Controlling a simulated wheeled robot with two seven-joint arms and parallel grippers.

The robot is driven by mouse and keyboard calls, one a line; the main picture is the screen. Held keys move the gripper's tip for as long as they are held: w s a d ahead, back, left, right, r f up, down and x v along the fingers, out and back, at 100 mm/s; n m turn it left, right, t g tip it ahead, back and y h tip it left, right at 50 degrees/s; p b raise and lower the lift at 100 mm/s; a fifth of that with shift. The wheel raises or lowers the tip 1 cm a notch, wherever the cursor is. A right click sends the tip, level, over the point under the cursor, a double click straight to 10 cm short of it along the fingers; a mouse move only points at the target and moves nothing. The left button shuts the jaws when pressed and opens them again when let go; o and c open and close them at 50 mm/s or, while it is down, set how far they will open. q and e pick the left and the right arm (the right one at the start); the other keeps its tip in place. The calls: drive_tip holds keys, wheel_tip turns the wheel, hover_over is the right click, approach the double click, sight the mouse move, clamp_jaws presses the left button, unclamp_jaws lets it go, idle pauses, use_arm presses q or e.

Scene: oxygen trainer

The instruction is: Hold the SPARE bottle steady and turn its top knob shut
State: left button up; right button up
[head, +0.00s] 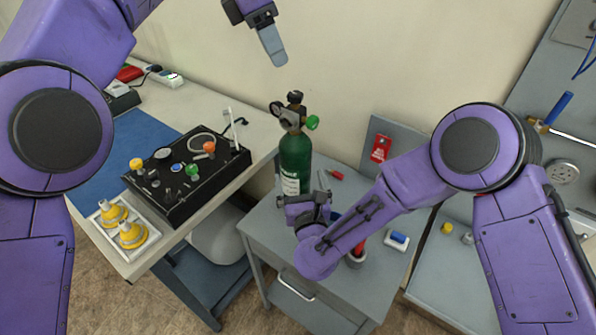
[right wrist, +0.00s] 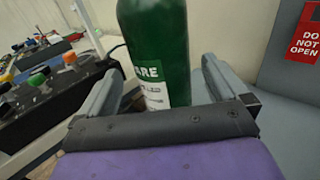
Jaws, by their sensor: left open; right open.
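The SPARE bottle (head: 295,157) is a green cylinder standing upright on the grey cabinet top, with a white label ending in "ARE" in the right wrist view (right wrist: 155,50). Its black top knob (head: 295,97) sits above a metal valve with a gauge and a green side knob (head: 312,122). My right gripper (head: 306,190) is open at the bottle's lower part. In the right wrist view, the right gripper's fingers (right wrist: 160,72) stand on either side of the bottle, with visible gaps. My left gripper (head: 274,50) is open and empty, above and left of the top knob, seen nearly edge-on.
A black trainer panel (head: 185,175) with coloured knobs and a tray of yellow parts (head: 122,228) lie on the left bench. A red "DO NOT OPEN" sign (head: 381,148) is behind right. A red-handled tool in a cup (head: 355,258) and a blue-white item (head: 398,241) sit near my right forearm.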

drive_tip(key=w, duration=0.4)
drive_tip(key=w+a, duration=0.1)
drive_tip(key=w, duration=0.1)
drive_tip(key=shift+w, duration=0.35)
